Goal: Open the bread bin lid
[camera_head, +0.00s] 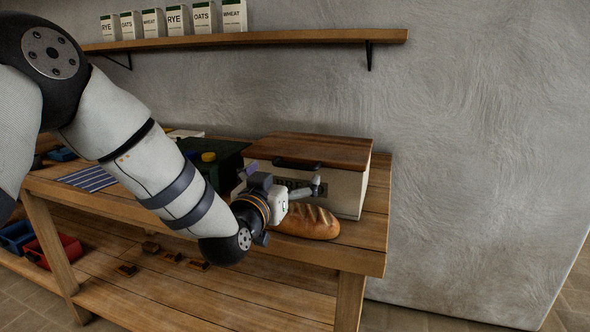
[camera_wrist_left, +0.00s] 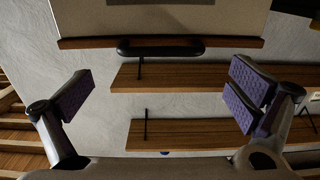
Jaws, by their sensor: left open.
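The bread bin (camera_head: 347,192) is a cream box on the worktable, with lettering on its front partly hidden by my gripper. Its brown wooden lid (camera_head: 325,148) lies flat and closed on top. A dark handle (camera_head: 297,164) sits at the lid's front edge. In the left wrist view the handle (camera_wrist_left: 160,47) shows on the lid's edge, beyond the fingers and between them. My left gripper (camera_head: 283,177) is open and empty in front of the bin, just below the handle; its purple finger pads (camera_wrist_left: 162,95) stand wide apart. My right gripper is not in view.
A bread loaf (camera_head: 308,222) lies on the table in front of the bin, close under my left gripper. A dark green box (camera_head: 222,155) stands left of the bin. A wall shelf (camera_head: 260,39) with several labelled packets runs above. The table ends just right of the bin.

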